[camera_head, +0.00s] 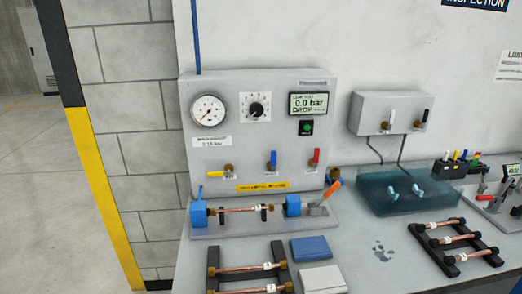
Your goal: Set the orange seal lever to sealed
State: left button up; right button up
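The orange seal lever (331,190) stands at the right end of the test fixture (262,226), tilted up and to the right from its small grey base. A copper tube (238,210) lies across the fixture between the left blue clamp block (199,213) and the right blue clamp block (292,205). The lever is just right of the right block. I cannot tell from its tilt whether it is at sealed. Neither of my grippers is in view.
Behind the fixture stands a grey panel (260,100) with a gauge, knob, display and yellow, blue and red valve levers. In front are a rack of copper tubes (250,268), a blue pad (311,248) and a white pad (322,278). A water tank (380,200) and another rack (432,243) are at right.

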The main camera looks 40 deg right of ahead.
aim_at(337, 184)
jog(key=z, duration=1.75)
